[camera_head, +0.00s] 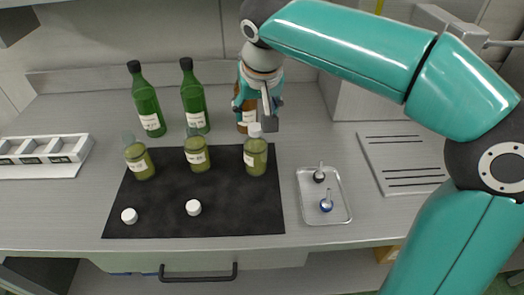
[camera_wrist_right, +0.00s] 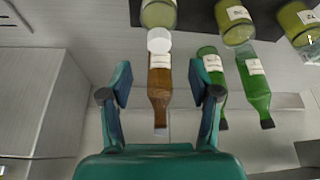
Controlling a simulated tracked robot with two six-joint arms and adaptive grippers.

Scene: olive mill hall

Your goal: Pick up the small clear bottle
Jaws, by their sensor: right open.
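Three small clear bottles with olive-green contents and white labels stand on the black mat: a left one (camera_head: 140,160), a middle one (camera_head: 197,153) and a right one (camera_head: 256,158). The right one has a white cap (camera_head: 255,130); the other two look uncapped. My right gripper (camera_head: 262,100) is above the back of the table, behind the right clear bottle, in front of a brown bottle (camera_head: 248,120) it partly hides. In the wrist view its fingers (camera_wrist_right: 160,95) are spread and empty, with the brown bottle (camera_wrist_right: 160,78) seen between them and the capped clear bottle (camera_wrist_right: 158,12) above. My left gripper is not in view.
Two green bottles (camera_head: 147,102) (camera_head: 194,98) stand behind the mat (camera_head: 235,215). Two loose white caps (camera_head: 129,215) (camera_head: 194,207) lie on its front. A metal tray (camera_head: 310,210) with two small items is right of it; a white rack (camera_head: 40,170) is at left.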

